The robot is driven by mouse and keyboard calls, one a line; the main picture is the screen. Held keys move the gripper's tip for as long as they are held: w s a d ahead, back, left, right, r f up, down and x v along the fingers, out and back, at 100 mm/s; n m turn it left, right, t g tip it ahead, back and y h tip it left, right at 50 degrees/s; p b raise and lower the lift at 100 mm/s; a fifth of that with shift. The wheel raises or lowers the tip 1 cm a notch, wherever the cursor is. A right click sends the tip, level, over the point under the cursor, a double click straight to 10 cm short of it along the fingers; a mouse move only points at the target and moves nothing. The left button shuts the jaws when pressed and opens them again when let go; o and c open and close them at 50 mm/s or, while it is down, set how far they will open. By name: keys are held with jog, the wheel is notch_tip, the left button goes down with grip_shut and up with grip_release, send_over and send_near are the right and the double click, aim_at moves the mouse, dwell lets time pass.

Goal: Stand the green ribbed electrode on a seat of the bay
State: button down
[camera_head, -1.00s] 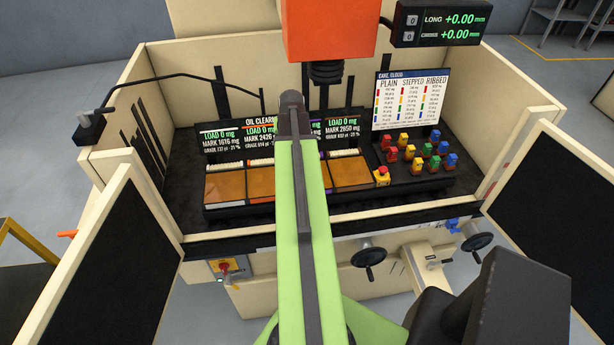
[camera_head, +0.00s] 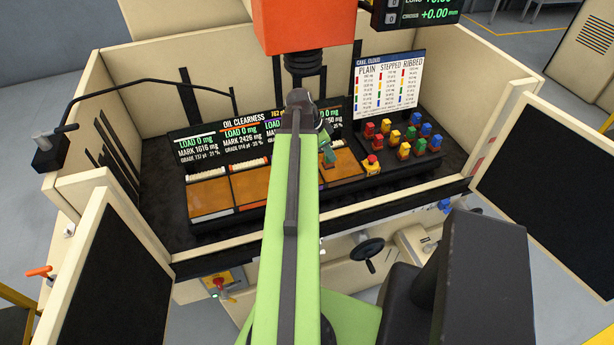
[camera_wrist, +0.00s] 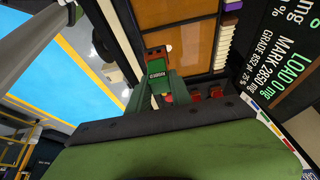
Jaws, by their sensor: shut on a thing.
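A green block with a copper-coloured end (camera_wrist: 157,68) is clamped between the fingers of my gripper (camera_wrist: 158,86) in the wrist view. In the head view the green block (camera_head: 328,156) shows just right of my arm, over the right part of the bay. The bay is a row of amber panels (camera_head: 250,184) with dark frames and pale ribbed strips behind them. In the wrist view the held block overlaps the edge of an amber panel (camera_wrist: 178,28); I cannot tell its height above it. Ribs on the block are not clear. My arm hides part of the bay.
A rack (camera_head: 425,163) with several red, yellow, green and blue electrodes stands right of the bay. Load displays (camera_head: 240,138) stand behind the bay. An orange machine head (camera_head: 308,24) hangs above. Low walls and open doors frame the enclosure.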

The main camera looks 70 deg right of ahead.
jog(key=w+f+b, duration=0.1)
jog(key=f+b, duration=0.1)
jog(key=w+a+f+b, duration=0.1)
jog(key=w+f+b, duration=0.1)
jog(key=f, duration=0.1)
jog(key=w+a+f+b, duration=0.1)
jog(key=w+f+b, duration=0.1)
jog(key=f, duration=0.1)
jog(key=shift+w+a+b, duration=0.15)
jog(key=shift+a+b, duration=0.1)
jog(key=shift+b, duration=0.15)
jog(key=shift+r, duration=0.15)
jog(key=c, duration=1.2)
grip_release()
jog(key=shift+o, duration=0.2)
